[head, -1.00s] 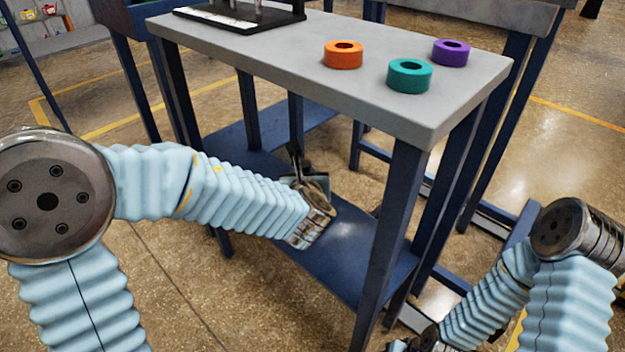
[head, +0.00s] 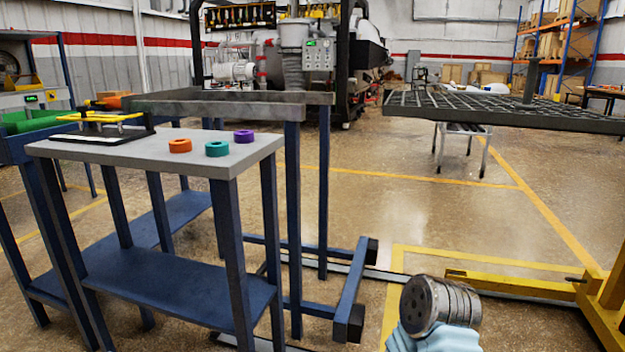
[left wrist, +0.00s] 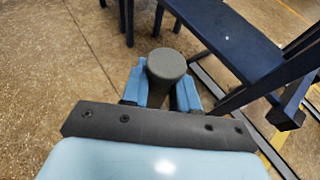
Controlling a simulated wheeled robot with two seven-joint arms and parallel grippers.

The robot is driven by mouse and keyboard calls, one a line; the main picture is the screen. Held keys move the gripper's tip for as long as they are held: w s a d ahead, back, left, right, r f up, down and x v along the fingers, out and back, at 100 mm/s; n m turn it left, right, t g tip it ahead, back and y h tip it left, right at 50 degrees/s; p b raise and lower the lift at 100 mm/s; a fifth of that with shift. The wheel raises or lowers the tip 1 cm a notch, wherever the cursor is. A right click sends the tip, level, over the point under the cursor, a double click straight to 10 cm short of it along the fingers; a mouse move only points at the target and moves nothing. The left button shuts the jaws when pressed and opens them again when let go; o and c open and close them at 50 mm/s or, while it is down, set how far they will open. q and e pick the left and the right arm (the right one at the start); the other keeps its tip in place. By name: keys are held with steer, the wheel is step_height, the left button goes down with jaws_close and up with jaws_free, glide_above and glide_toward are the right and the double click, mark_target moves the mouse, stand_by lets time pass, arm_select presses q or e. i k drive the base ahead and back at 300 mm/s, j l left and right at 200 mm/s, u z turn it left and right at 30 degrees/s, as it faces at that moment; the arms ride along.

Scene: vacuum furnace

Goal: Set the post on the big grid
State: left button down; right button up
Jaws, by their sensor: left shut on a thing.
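A dark grey round post (left wrist: 166,66) shows end-on in the left wrist view. My left gripper (left wrist: 162,92) is shut on it, with one blue finger on each side. Its far end is hidden. The floor and a blue shelf lie below it. In the head view the big grid (head: 470,106), a dark lattice, is at the upper right, and a grey post (head: 531,82) stands upright on it toward its right part. My left gripper is outside the head view. Only a link of my right arm shows at the bottom, and its gripper is out of view.
A grey-topped table (head: 130,148) at the left holds orange (head: 180,146), teal (head: 217,149) and purple (head: 244,136) rings. A yellow frame (head: 520,285) is on the floor at lower right. Open floor lies between the table and the grid.

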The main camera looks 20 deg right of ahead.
mark_target(576, 113)
steer(key=l+z, duration=0.1)
steer(key=z, duration=1.7)
